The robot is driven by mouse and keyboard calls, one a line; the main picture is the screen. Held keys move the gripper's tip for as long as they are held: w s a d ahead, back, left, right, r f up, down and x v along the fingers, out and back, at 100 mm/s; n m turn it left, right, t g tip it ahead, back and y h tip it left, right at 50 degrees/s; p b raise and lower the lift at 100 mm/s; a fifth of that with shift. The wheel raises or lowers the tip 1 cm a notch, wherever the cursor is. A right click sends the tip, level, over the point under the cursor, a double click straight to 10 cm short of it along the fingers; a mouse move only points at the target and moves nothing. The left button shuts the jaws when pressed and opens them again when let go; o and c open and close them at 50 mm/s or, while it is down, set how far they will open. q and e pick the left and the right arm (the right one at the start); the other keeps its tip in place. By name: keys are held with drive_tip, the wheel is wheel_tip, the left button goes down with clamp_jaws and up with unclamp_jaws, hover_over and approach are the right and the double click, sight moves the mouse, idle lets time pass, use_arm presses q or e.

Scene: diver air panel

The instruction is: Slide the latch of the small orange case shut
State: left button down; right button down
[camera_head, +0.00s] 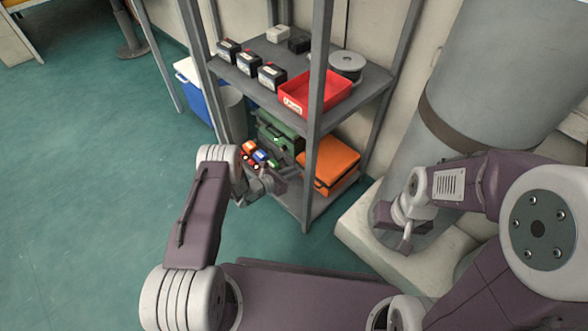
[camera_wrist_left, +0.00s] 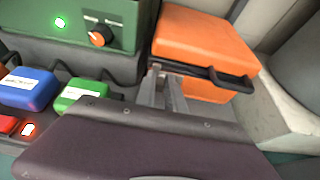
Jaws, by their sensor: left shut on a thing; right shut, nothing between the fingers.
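The small orange case (camera_head: 330,158) lies closed on the lower shelf, with a dark band along its front. It also shows in the left wrist view (camera_wrist_left: 205,42), with a black handle (camera_wrist_left: 232,80) at its front. My left gripper (camera_head: 287,174) is at the left part of the case's front; its fingers (camera_wrist_left: 164,86) are shut at the dark band, on what seems to be the latch. The fingers hide the latch, so its position cannot be told. My right gripper (camera_head: 404,246) is shut and empty, away from the shelf.
A green box (camera_wrist_left: 90,25) with an orange knob and lit green light stands left of the case. Blue (camera_wrist_left: 28,90), green and red small blocks sit before it. A grey shelf post (camera_head: 315,120) rises nearby. A red bin (camera_head: 318,98) stands on the upper shelf.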

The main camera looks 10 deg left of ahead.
use_arm(q)
drive_tip(key=c, duration=1.4)
unclamp_jaws()
drive_tip(key=shift+w+a, duration=0.1)
drive_tip(key=shift+a, duration=0.1)
drive_tip(key=shift+s+a+r+p, duration=0.15)
drive_tip(key=shift+s+r+p, duration=0.1)
drive_tip(key=shift+p, duration=0.15)
drive_tip(key=p+v, duration=0.6)
drive_tip(key=v, duration=0.1)
drive_tip(key=shift+s+a+r, duration=0.2)
drive_tip(key=shift+s+a, duration=0.2)
drive_tip(key=shift+s, duration=0.1)
drive_tip(key=shift+f, duration=0.1)
drive_tip(key=shift+a, duration=0.1)
